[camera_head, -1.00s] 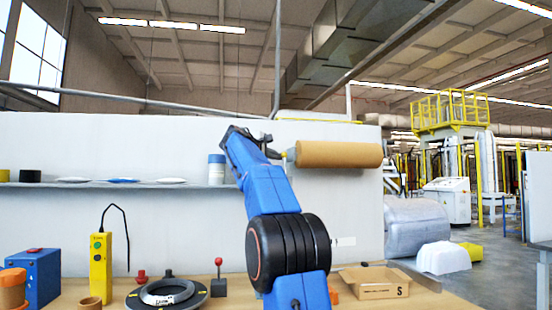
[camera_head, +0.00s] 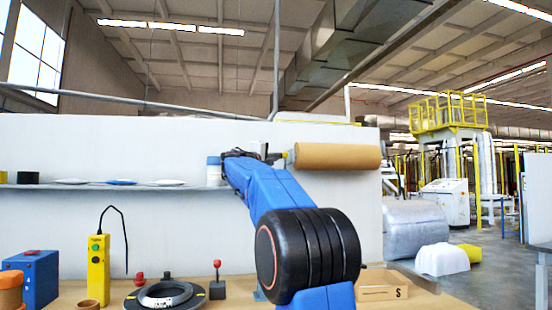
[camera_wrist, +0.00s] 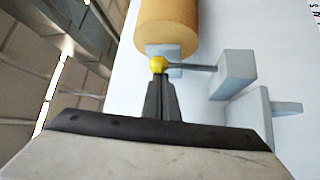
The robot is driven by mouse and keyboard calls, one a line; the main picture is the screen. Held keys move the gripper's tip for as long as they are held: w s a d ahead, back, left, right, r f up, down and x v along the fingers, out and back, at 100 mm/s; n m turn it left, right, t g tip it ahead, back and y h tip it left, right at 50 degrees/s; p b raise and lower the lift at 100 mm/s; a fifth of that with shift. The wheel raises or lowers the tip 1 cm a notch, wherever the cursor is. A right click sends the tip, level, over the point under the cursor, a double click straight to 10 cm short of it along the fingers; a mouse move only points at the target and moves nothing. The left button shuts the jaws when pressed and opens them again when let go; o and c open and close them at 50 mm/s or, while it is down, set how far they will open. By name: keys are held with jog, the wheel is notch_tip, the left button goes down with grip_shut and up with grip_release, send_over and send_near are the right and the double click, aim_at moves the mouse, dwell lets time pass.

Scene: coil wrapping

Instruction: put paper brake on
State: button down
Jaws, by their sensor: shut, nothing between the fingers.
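The brown paper roll (camera_head: 338,156) is mounted high on the white wall, and its near end shows at the top of the wrist view (camera_wrist: 180,25). Beside that end is the brake lever: a yellow knob (camera_wrist: 158,65) on a thin grey rod (camera_wrist: 195,68) that runs right to a grey block (camera_wrist: 234,72). My gripper (camera_wrist: 160,82) is shut and empty, with its fingertips right at the knob in the picture. I cannot tell whether they touch it. In the head view my gripper is at the roll's left end, too small to make out its fingers.
A grey shelf (camera_head: 110,187) with discs and a white-and-blue can runs along the wall left of my arm. Below, the table holds a blue box (camera_head: 35,279), a yellow button box (camera_head: 98,270), a dark ring (camera_head: 165,294) and a cardboard box (camera_head: 382,285).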

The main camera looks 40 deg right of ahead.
aim_at(285, 158)
jog(key=shift+s+a+f, duration=0.35)
jog(key=shift+s+a, duration=0.15)
jog(key=shift+s, duration=0.3)
jog(key=shift+s+a+f, duration=0.35)
jog(key=shift+s+a, duration=0.15)
jog(key=shift+s, duration=0.3)
jog(key=shift+f, duration=0.15)
